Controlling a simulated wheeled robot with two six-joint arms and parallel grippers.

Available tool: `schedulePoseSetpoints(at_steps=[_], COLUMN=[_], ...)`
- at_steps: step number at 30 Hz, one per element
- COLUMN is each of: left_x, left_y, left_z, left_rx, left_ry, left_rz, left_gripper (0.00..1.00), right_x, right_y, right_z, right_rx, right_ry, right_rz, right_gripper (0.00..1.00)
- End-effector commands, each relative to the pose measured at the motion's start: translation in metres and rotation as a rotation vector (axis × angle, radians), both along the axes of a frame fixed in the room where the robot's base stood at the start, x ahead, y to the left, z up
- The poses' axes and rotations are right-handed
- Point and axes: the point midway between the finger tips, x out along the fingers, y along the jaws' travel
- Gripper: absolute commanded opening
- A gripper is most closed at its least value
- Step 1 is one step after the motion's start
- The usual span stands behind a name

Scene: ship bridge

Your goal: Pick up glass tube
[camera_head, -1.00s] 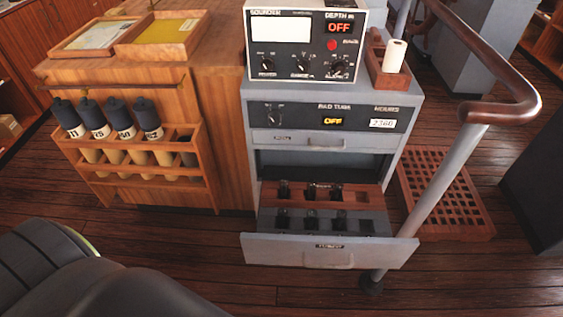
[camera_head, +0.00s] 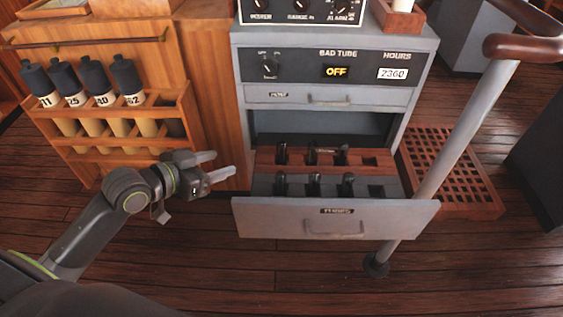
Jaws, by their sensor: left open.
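The open drawer (camera_head: 260,217) in the grey console holds two racks of small dark tubes; I cannot tell which is the glass tube of the task. My right gripper is out of view.
A wooden rack (camera_head: 190,115) with several numbered, dark-capped rolls stands on the left. A grey post (camera_head: 465,145) with a wooden handrail rises just right of the drawer. A wooden grating (camera_head: 470,190) lies behind it. The plank floor before the drawer is clear.

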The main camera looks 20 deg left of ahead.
Motion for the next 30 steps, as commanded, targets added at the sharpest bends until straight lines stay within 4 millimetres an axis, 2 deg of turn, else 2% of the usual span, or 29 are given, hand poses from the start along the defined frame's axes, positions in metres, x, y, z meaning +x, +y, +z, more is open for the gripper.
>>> schedulePoseSetpoints(at_steps=[3,8,27,30], left_x=[-0.007,0.001,0.079,0.086], left_y=[-0.012,-0.02,-0.064,-0.068], left_z=[0.009,0.007,-0.03,-0.033], left_rx=[0.004,0.0,-0.001,0.001], left_ry=[-0.017,-0.023,-0.02,-0.019], left_rz=[-0.044,-0.051,-0.05,-0.051], left_gripper=[0.52,0.52,0.52,0.52], right_x=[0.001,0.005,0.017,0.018], right_y=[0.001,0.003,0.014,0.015], right_z=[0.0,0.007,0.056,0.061], right_rx=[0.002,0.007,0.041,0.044], right_ry=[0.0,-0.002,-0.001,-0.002], right_rz=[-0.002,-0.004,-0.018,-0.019], right_gripper=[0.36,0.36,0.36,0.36])
